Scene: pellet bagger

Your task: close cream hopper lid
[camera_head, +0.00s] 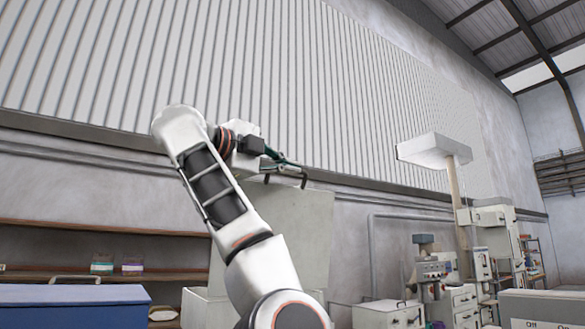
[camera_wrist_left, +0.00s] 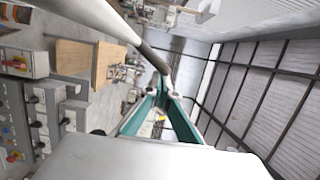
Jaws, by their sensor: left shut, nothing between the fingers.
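The cream hopper lid (camera_head: 300,232) stands raised and nearly upright in the middle of the head view, a flat pale panel with a dark bar handle (camera_head: 303,180) near its top edge. Part of the cream hopper body (camera_head: 203,308) shows below it, mostly hidden by my left arm. My left gripper (camera_head: 296,163) is at the lid's top edge, close to the handle; I cannot tell whether they touch. In the left wrist view its green fingers (camera_wrist_left: 166,90) meet at the tips, shut with nothing between them. My right gripper is not in view.
A blue chest (camera_head: 70,305) with a handle stands at lower left, before wall shelves (camera_head: 110,232). Grey cabinets and machines (camera_head: 460,300) stand at right. A pale overhead box on a post (camera_head: 435,150) rises at right. Open air surrounds the lid's top.

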